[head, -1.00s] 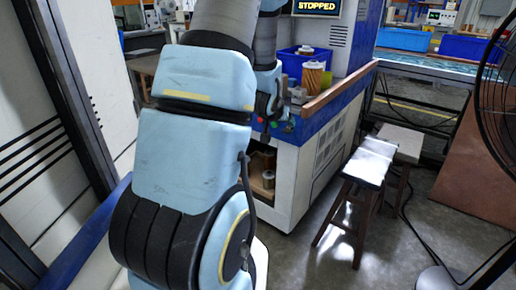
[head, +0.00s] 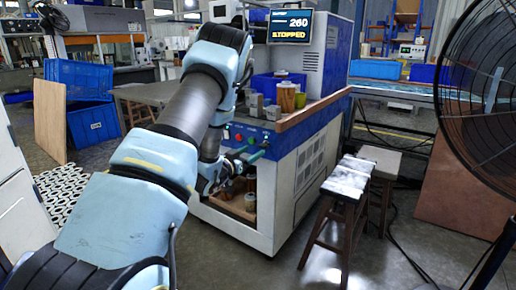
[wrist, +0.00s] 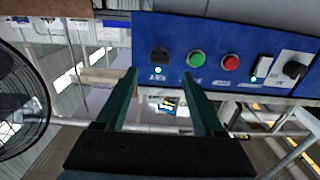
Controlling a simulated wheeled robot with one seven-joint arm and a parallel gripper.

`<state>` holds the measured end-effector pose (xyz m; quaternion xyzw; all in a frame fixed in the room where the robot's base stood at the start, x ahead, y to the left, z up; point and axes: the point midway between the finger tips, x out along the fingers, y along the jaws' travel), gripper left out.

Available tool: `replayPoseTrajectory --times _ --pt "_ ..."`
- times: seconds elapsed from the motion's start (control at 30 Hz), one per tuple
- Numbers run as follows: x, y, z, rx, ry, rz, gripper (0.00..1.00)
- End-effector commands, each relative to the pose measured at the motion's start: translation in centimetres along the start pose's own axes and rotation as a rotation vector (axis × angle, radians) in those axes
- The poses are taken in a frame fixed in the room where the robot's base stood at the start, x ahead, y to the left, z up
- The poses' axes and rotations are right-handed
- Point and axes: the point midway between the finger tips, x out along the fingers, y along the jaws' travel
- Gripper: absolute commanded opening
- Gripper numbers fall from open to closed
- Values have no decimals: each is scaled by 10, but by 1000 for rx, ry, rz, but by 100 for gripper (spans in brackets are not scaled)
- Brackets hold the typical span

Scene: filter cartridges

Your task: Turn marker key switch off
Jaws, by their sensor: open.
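The blue control panel (wrist: 215,35) on the machine fills the top of the wrist view. A black round knob (wrist: 158,56) sits at its left, with a small lit lamp under it. A second black knob (wrist: 294,70) sits on a white plate at the far right. The labels are too small to read, so I cannot tell which is the marker key switch. My gripper (wrist: 161,74) is open and empty, its green fingers pointing at the panel below the left knob. In the head view my gripper (head: 257,156) is close to the panel front.
Between the knobs are a green button (wrist: 196,59), a red button (wrist: 231,62) and a white rocker (wrist: 262,67). The display (head: 291,26) reads 260 STOPPED. A stool (head: 345,190) and a fan (head: 480,85) stand right. An open compartment (head: 240,203) lies below the panel.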

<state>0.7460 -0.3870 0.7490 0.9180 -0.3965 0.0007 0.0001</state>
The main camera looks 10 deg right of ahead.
Motion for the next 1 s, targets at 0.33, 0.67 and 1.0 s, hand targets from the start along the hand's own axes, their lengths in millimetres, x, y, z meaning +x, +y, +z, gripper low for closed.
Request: replayPoseTrajectory --times 0.33,0.67,1.0 --pt "50 0 0 0 0 0 70" --pt "57 0 0 0 -1 -1 70" --pt "56 0 0 0 -1 -1 38"
